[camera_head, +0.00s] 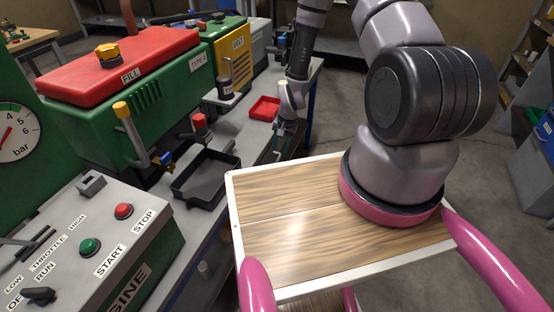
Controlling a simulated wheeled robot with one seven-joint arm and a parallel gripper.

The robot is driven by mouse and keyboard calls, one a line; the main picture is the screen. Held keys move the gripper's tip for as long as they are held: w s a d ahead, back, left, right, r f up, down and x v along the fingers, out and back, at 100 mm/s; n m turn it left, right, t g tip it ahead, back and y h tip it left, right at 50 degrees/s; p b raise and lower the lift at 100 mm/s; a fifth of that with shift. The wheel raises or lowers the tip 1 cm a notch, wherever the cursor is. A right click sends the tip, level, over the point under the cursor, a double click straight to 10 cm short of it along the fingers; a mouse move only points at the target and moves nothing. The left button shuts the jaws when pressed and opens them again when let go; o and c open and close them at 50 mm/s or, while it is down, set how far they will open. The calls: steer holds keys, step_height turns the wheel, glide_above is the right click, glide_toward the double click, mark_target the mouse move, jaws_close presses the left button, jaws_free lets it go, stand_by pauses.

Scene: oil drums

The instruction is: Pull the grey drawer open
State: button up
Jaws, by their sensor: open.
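My gripper (281,146) hangs from my arm at the right-hand edge of the grey workbench (226,169), pointing down. It looks small and partly dark from here; its jaws are open and I see nothing held between them. I cannot clearly pick out the grey drawer. The side of the bench below its top is mostly hidden by my own wooden deck and by the steep angle, so I cannot tell whether the gripper touches a drawer or handle.
A red tray (264,108) lies on the bench left of my gripper. A black tray (206,174) stands nearer. A green machine with a red lid (121,67) and a control box (96,245) line the left. Grey floor (345,110) right of the bench is open.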

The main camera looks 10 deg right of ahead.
steer(key=f, duration=0.4)
steer(key=a+f, duration=0.1)
steer(key=f, duration=0.1)
steer(key=shift+w+f, duration=0.4)
jaws_close()
stand_by(1.0)
